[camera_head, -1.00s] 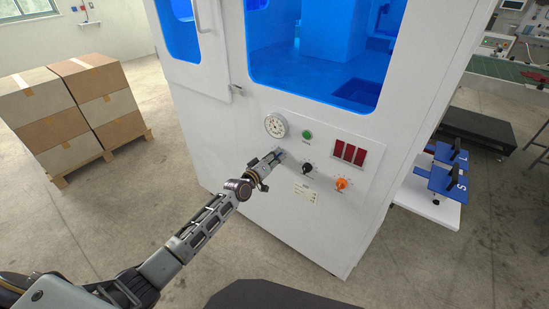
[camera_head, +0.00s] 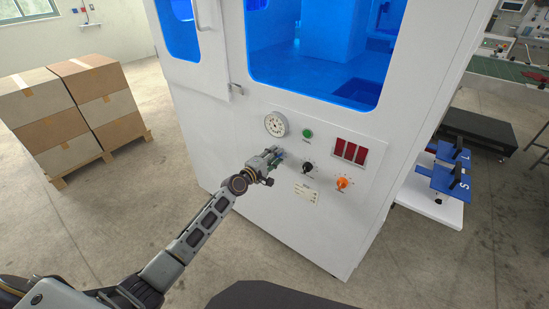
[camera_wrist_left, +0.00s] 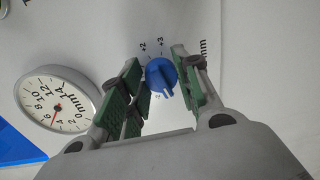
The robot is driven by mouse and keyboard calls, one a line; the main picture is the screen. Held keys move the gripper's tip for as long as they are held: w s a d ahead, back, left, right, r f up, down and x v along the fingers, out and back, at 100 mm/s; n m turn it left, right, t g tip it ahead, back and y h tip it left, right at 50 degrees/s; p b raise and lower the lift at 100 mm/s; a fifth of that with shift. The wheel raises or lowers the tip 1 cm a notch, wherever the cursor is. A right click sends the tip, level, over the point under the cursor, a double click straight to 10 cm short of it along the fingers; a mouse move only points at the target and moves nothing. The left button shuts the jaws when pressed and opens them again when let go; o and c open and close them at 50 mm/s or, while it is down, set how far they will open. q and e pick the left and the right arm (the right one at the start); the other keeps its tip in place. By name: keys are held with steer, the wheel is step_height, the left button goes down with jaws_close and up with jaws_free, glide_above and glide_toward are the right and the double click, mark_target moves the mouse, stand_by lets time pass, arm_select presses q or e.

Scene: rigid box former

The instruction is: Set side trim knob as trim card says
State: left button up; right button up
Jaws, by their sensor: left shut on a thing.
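The blue trim knob (camera_wrist_left: 160,72) sits between the green finger pads of my left gripper (camera_wrist_left: 156,84) in the left wrist view. Marks "+2" and "+3" show on the panel beside it, with part of "mm". The rest of its scale is hidden. In the head view my left gripper (camera_head: 277,155) is at the panel below the round gauge and largely covers the knob. It is shut on the knob. My right gripper is not in view.
The gauge (camera_head: 276,125), green button (camera_head: 308,133), black knob (camera_head: 308,167), orange knob (camera_head: 343,183) and red display (camera_head: 349,152) are close by on the white cabinet (camera_head: 270,220). Stacked cartons (camera_head: 70,112) stand left. A shelf with blue parts (camera_head: 440,180) juts out right.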

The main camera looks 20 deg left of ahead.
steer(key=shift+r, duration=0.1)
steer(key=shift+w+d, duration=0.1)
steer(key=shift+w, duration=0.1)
arm_select(q)
steer(key=o, duration=1)
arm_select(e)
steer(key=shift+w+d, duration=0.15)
arm_select(q)
steer(key=shift+s+a, duration=0.1)
steer(key=shift+s, duration=0.05)
steer(key=shift+v, duration=5.8)
